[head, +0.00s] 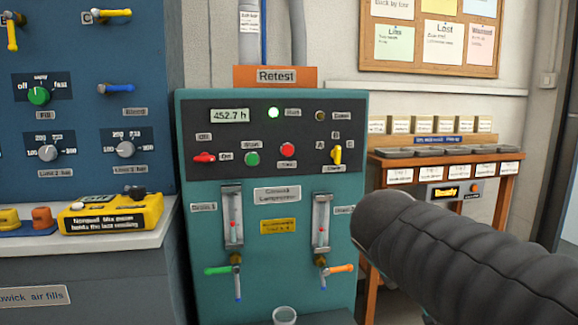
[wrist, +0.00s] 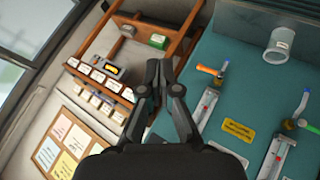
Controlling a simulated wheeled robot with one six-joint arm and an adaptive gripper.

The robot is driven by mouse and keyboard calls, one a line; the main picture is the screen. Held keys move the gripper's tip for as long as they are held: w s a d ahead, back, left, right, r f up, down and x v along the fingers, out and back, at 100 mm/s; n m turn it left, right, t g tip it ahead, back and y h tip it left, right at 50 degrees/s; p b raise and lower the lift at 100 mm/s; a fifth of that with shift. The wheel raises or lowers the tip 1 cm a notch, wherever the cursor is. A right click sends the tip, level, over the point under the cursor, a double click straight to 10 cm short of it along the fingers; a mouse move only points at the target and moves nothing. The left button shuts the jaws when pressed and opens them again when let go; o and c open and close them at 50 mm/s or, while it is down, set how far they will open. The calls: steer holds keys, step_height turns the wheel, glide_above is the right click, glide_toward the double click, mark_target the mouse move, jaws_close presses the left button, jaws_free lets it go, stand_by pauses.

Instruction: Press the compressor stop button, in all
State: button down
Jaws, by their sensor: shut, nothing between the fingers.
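The compressor panel (head: 265,185) is a teal cabinet with a dark control strip. Its red stop button (head: 287,149) sits right of the green start button (head: 252,158). A green lamp (head: 273,113) is lit above them, and the display (head: 229,115) reads 452.7 h. The stop button is not visible in the wrist view. My gripper (wrist: 158,70) is shut and empty in the wrist view, apart from the buttons, with its tips over the gap beside the teal cabinet (wrist: 250,85). The head view shows my dark arm at lower right, but not the fingertips.
A red switch (head: 205,157) and a yellow selector (head: 337,154) flank the buttons. Flow tubes and valves with green (head: 218,270) and orange (head: 340,268) handles sit below. A clear cup (head: 284,315) stands at the bottom. A wooden rack (head: 440,160) is at right.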

mark_target(288, 154)
steer(key=w+a+r+n+t+h+b, duration=0.1)
steer(key=w+a+r+t+h+b, duration=0.3)
steer(key=w+a+r, duration=1.1)
steer(key=w+a+t+b, duration=0.1)
steer(key=a+t+b, duration=0.1)
steer(key=a+t, duration=0.2)
steer(key=shift+w+a+r+t, duration=0.2)
steer(key=shift+w+r+t, duration=0.1)
steer(key=shift+w, duration=0.05)
steer(key=shift+w, duration=0.15)
steer(key=shift+w+a+p, duration=0.4)
steer(key=shift+w+p, duration=0.4)
steer(key=shift+w, duration=0.55)
steer(key=shift+w+a+p, duration=0.4)
steer(key=shift+w+p, duration=0.4)
steer(key=shift+w, duration=0.6)
steer(key=shift+w+a+p, duration=0.4)
steer(key=shift+w+p, duration=0.4)
steer(key=shift+w, duration=0.55)
steer(key=shift+w, duration=0.1)
steer(key=shift+w+a, duration=0.1)
steer(key=shift+w, duration=0.15)
